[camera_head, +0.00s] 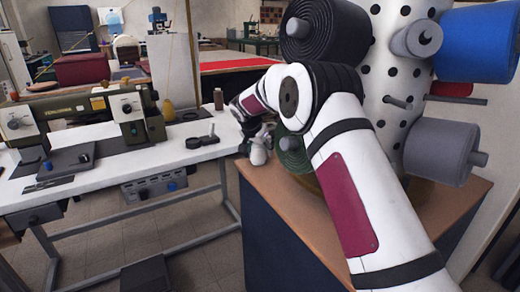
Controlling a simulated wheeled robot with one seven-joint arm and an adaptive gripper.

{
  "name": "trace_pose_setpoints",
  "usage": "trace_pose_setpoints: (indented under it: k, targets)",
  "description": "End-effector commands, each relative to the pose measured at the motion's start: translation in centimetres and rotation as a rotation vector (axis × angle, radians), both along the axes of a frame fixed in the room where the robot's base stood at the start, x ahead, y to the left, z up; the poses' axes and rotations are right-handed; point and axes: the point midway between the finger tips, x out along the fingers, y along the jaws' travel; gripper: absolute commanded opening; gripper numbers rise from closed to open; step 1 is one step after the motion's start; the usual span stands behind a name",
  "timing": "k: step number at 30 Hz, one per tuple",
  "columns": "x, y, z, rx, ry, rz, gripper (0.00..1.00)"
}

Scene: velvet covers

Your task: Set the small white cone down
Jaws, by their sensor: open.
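The small white cone (258,155) is at the far left corner of the wooden cabinet top (285,200), in front of a dark green roll. It looks upright and seems to rest on the wood. My gripper (262,138) is just above it and around its upper part. The jaws are open, small and dark in the view. My white arm reaches in from the lower right and hides part of the cabinet top. Whether a finger touches the cone cannot be made out.
A white perforated stand (385,85) with spools and rolls rises behind my arm. The cabinet's front right top is clear.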

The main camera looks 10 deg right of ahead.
Motion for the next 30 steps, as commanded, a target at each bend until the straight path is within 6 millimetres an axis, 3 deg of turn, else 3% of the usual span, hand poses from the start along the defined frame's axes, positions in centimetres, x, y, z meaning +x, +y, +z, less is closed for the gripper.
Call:
trace_pose_setpoints:
  k: [18, 30]
  targets:
    - [-4.8, 2.9, 8.9, 0.0, -0.001, 0.001, 0.6]
    - [-5.6, 3.4, 10.3, 0.0, 0.0, 0.0, 0.6]
